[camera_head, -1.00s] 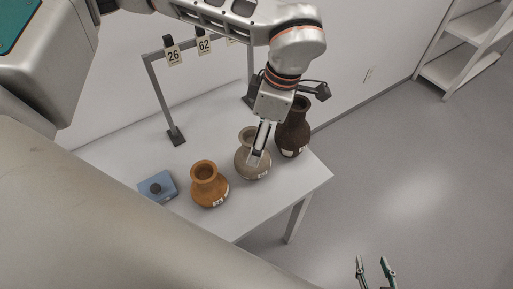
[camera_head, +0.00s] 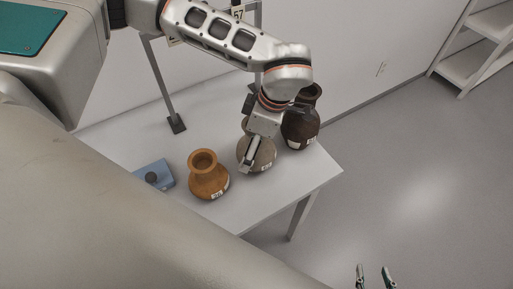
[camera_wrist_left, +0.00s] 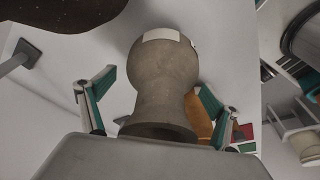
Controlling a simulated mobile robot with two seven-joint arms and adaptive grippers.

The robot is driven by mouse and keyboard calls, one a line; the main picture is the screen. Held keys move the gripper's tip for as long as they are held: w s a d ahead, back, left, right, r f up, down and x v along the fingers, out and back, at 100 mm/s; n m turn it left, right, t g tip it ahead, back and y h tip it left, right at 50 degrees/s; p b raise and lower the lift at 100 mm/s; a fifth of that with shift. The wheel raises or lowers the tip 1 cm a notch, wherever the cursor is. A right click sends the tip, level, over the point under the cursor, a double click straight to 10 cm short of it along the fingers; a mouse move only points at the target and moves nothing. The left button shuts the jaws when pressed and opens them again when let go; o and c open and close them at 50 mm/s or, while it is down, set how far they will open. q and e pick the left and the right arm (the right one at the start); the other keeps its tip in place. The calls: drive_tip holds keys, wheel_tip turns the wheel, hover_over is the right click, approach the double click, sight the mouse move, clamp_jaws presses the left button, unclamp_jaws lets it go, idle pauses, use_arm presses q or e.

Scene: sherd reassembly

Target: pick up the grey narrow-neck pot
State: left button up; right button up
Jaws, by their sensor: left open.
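The grey narrow-neck pot (camera_head: 264,154) stands upright on the table between an orange-brown pot (camera_head: 208,181) and a dark brown pot (camera_head: 300,130). My left gripper (camera_head: 250,158) is at the grey pot and hides its neck and mouth in the head view. In the left wrist view, the open fingers of my left gripper (camera_wrist_left: 158,85) stand on either side of the grey pot (camera_wrist_left: 163,72), around its neck, with small gaps visible. My right gripper (camera_head: 375,277) is open and empty at the lower right, away from the table.
A blue block with a dark knob (camera_head: 154,177) lies left of the orange-brown pot on the white table (camera_head: 250,211). A grey frame with number tags (camera_head: 167,92) stands behind. White shelves (camera_head: 478,50) stand at the upper right. The floor right of the table is clear.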

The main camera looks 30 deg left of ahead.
use_arm(q)
drive_tip(key=shift+a+f, duration=0.1)
drive_tip(key=shift+f, duration=0.25)
drive_tip(key=c, duration=1.8)
drive_tip(key=shift+r, duration=0.1)
